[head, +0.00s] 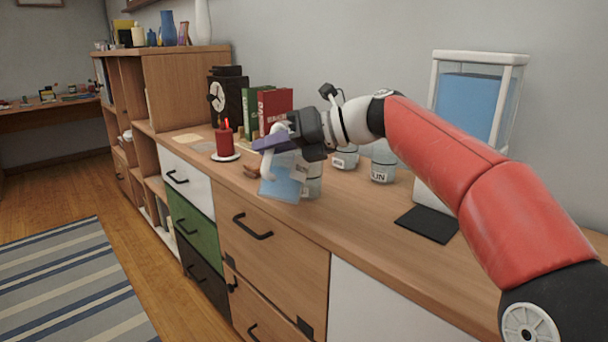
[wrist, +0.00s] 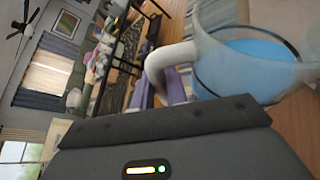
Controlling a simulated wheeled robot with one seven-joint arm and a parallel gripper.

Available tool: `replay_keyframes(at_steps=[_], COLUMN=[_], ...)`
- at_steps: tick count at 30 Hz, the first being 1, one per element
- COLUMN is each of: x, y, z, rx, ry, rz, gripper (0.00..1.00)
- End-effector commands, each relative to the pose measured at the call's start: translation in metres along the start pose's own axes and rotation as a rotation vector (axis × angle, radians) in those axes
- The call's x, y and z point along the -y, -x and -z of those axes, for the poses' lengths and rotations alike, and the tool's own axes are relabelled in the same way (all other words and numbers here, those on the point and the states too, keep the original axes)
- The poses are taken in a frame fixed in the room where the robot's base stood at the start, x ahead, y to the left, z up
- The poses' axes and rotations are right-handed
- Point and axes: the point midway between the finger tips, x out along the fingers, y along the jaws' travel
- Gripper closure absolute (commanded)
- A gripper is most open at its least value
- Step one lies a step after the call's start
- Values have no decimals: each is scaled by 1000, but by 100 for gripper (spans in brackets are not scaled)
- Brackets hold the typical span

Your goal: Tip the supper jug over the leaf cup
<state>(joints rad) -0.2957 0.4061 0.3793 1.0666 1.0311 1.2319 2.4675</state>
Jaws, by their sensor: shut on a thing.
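The jug (head: 283,178) is clear with blue liquid in it and has a white handle. My gripper (head: 268,146), with purple fingers, is shut on this handle near the counter's front edge. In the wrist view the jug (wrist: 245,70) shows its open rim, blue liquid and curved handle, with the purple fingers (wrist: 162,90) at the handle. The jug looks a little tilted in the head view. A clear labelled cup (head: 313,183) stands just behind and right of it, partly hidden. Two more labelled cups (head: 345,159) (head: 383,164) stand farther right. I cannot tell which is the leaf cup.
A glass tank of blue liquid (head: 470,100) stands at the right behind my arm, with a black mat (head: 427,224) before it. A red candle on a saucer (head: 225,157), books (head: 273,108) and a dark clock (head: 226,98) stand left.

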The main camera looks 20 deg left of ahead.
Motion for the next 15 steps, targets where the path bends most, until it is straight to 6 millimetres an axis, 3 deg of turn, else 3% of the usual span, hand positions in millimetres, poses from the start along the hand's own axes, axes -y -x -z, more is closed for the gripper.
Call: replay_keyframes(at_steps=[15], x=[-2], y=[2], z=[-4], rx=[3], ry=[-36], rz=[-17], gripper=[100])
